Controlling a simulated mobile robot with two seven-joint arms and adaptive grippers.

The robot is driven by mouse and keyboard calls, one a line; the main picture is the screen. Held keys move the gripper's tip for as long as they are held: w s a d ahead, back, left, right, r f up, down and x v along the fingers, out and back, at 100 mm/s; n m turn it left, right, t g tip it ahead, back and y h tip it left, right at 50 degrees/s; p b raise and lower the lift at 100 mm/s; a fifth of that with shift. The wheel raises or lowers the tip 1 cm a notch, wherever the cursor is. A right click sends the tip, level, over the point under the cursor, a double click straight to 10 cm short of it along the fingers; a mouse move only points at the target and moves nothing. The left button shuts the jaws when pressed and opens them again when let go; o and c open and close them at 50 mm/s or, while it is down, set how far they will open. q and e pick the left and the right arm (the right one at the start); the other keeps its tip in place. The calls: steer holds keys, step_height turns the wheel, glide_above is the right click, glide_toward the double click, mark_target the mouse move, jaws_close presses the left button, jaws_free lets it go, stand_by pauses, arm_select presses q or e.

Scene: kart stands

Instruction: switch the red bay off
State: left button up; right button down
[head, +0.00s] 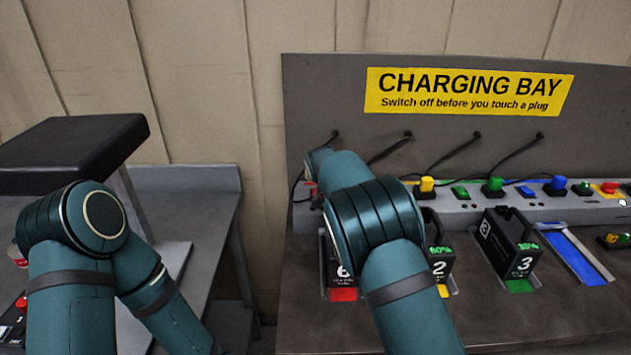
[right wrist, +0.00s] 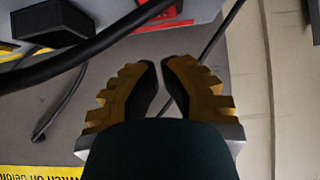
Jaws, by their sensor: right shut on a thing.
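The charging rail (head: 470,208) runs along the back of the bench. A bit of red (head: 311,189) shows at its left end, mostly hidden behind my right arm. In the right wrist view a red plate (right wrist: 165,18) lies just beyond my right fingertips. My right gripper (right wrist: 163,64) has its yellow and black fingers nearly together. What they hold between them cannot be made out. A black cable (right wrist: 214,42) runs behind the right-hand finger. The red switch itself is hidden. In the head view my right gripper is hidden by its arm, and my left gripper is not visible.
A thick black cable (right wrist: 95,44) crosses close to the wrist camera. A black block (right wrist: 52,22) stands beside it. Black packs, such as number 3 (head: 512,250), stand in front of the rail. An empty blue slot (head: 572,255) lies to the right.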

steer(key=w+r+v, duration=0.1)
steer(key=v, duration=0.8)
steer(key=shift+s+r, duration=0.15)
steer(key=shift+r, duration=0.3)
steer(key=shift+s+f, duration=0.1)
